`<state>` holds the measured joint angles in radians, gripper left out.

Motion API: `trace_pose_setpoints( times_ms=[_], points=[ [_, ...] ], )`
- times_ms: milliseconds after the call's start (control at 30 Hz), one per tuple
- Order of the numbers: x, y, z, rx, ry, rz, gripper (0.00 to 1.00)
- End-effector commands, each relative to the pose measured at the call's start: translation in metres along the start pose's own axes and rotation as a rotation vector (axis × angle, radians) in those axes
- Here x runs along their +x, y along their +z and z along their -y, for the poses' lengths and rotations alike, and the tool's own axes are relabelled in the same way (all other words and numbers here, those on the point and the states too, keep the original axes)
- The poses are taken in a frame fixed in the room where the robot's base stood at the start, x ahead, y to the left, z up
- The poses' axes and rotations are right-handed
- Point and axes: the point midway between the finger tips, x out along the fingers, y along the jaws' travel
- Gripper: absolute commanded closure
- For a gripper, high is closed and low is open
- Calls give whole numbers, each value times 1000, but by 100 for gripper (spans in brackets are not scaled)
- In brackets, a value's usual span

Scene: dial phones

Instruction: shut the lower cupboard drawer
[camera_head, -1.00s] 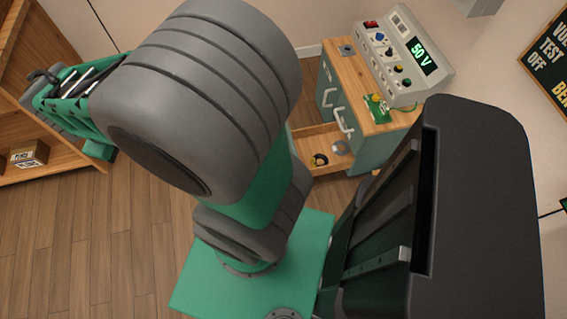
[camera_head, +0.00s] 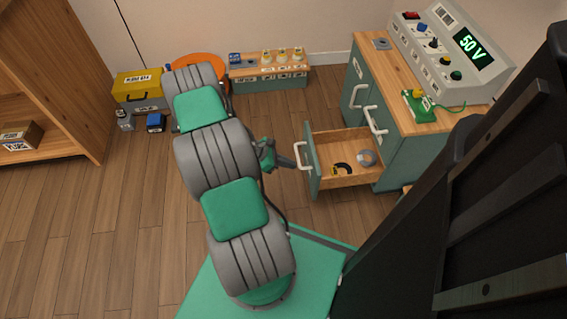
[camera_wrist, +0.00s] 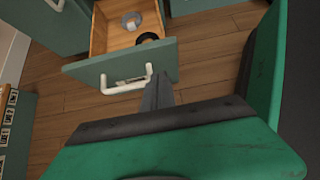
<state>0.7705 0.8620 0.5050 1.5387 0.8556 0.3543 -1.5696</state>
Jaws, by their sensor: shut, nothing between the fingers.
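The lower cupboard drawer (camera_head: 343,170) stands open, pulled out to the left from the green cupboard (camera_head: 405,162). Its wooden inside holds a dark curved item and a grey ring. Its green front carries a white handle (camera_head: 301,157). My gripper (camera_head: 300,163) is shut and empty, with its tips close to the handle and the drawer front. The wrist view shows the drawer front (camera_wrist: 105,70), its handle (camera_wrist: 127,84) and my shut fingers (camera_wrist: 158,90) beside the handle's right end. I cannot tell whether they touch it.
A power supply reading 50 V (camera_head: 455,55) and a small green board (camera_head: 419,105) sit on the cupboard top. A yellow toolbox (camera_head: 138,88), an orange round thing (camera_head: 198,65) and a low crate (camera_head: 268,78) stand along the wall.

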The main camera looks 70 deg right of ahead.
Motion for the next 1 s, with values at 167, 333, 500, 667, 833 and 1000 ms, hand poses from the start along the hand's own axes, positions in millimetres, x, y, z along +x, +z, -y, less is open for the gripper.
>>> trace_pose_setpoints(
  times_ms=[167,333,500,667,833,1000],
  points=[
    [43,-3,1,2,-3,-1,100],
    [63,17,0,3,0,-1,100],
    [70,26,0,1,1,-1,100],
    [70,27,0,0,2,-1,100],
    [69,27,-1,0,1,-1,100],
    [71,28,-4,3,0,-1,100]
  ],
)
